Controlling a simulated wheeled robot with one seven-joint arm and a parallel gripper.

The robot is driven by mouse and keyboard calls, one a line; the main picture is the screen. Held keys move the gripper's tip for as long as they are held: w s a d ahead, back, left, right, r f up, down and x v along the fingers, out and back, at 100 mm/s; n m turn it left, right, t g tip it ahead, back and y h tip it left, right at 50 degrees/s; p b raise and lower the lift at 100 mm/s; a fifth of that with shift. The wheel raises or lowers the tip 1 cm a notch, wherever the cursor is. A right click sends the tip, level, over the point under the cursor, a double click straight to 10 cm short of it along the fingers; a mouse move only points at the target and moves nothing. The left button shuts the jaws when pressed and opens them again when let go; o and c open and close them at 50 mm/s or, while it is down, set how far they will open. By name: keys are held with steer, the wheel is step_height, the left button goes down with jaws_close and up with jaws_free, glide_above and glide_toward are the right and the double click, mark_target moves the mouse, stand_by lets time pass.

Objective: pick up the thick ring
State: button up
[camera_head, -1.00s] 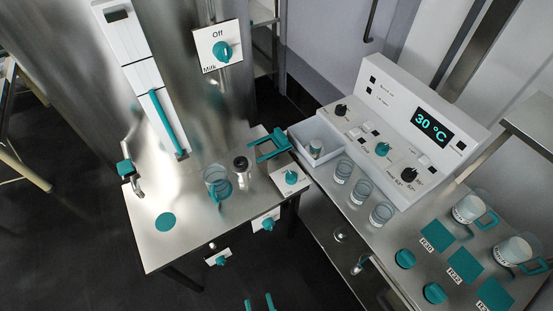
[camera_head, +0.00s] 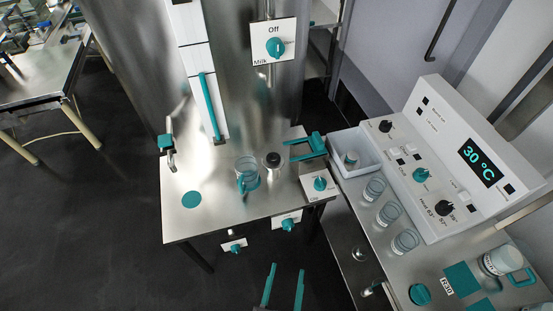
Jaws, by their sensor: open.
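My gripper (camera_head: 284,287) shows at the bottom edge as two upright teal fingers, apart and with nothing between them. It is in front of the steel table, over the dark floor. I cannot make out any thing that is clearly the thick ring. A teal forked holder (camera_head: 308,147) sticks out at the table's right back. A teal disc (camera_head: 191,200) lies flat at the left.
Several glasses (camera_head: 388,213) stand on the right bench, in front of a white control panel (camera_head: 480,165) reading 30 °C. A mug (camera_head: 502,262) stands near the right edge. Another table (camera_head: 40,85) is far left; floor between is clear.

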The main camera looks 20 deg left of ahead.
steer(key=w+a+f+n+y, duration=0.15)
steer(key=w+a, duration=0.25)
steer(key=w, duration=0.4)
steer(key=w+a+f+m, duration=0.15)
steer(key=w+a, duration=0.25)
steer(key=w, duration=0.4)
steer(key=n, duration=0.2)
glide_toward(274, 159)
steer(key=shift+w+a+f+y, duration=0.15)
steer(key=shift+w+f, duration=0.25)
steer(key=shift+w, duration=0.2)
steer(key=shift+w+a+f+y, duration=0.1)
steer(key=shift+w+f, duration=0.25)
steer(key=shift+w, duration=0.25)
steer(key=x, duration=0.3)
steer(key=r+x, duration=0.1)
steer(key=x, duration=0.1)
steer(key=shift+a+f, duration=0.1)
steer(key=shift+a, duration=0.05)
steer(key=shift+w+f, duration=0.1)
steer(key=shift+w, duration=0.5)
steer(key=shift+s+a, duration=0.1)
steer(key=shift+a, duration=0.05)
steer(key=c, duration=0.8)
steer(key=shift+d+m, duration=0.25)
steer(key=shift+m, duration=0.05)
